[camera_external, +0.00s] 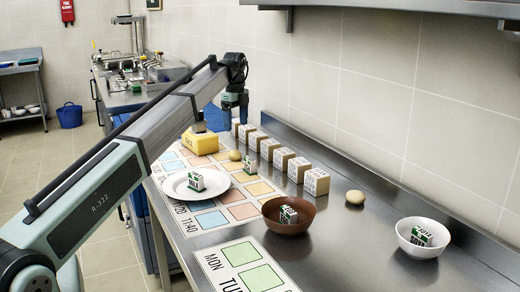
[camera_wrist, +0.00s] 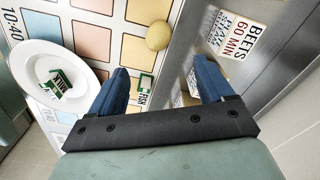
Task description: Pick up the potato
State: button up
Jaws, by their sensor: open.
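A small round, yellow-tan potato (camera_external: 235,155) lies on the printed chart on the counter, beside a small green and white card. It also shows in the wrist view (camera_wrist: 158,36), at the top, just beyond the gap between my fingers. A second tan, roundish thing (camera_external: 355,197) lies on bare metal farther right; I cannot tell whether it is also a potato. My gripper (camera_external: 236,112) points down above the back of the counter. In the wrist view my gripper (camera_wrist: 160,82) has its two blue fingers wide apart with nothing held between them.
A white plate (camera_external: 178,191), a brown bowl (camera_external: 272,222) and a white bowl (camera_external: 405,236) each hold a small carton-like label. Several labelled blocks (camera_external: 299,170) line the wall side. A yellow block (camera_external: 200,144) sits beyond the plate. Bare metal lies between the bowls.

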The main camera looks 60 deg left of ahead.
send_over(235, 151)
jog(key=f, duration=0.6)
jog(key=shift+w+d+f, duration=0.1)
jog(key=shift+d, duration=0.15)
jog(key=shift+s+a+f, duration=0.1)
jog(key=shift+f, duration=1.25)
jog(key=shift+s+a+f, duration=0.1)
jog(key=shift+f, duration=1.25)
jog(key=shift+c, duration=0.2)
jog(key=c, duration=1.1)
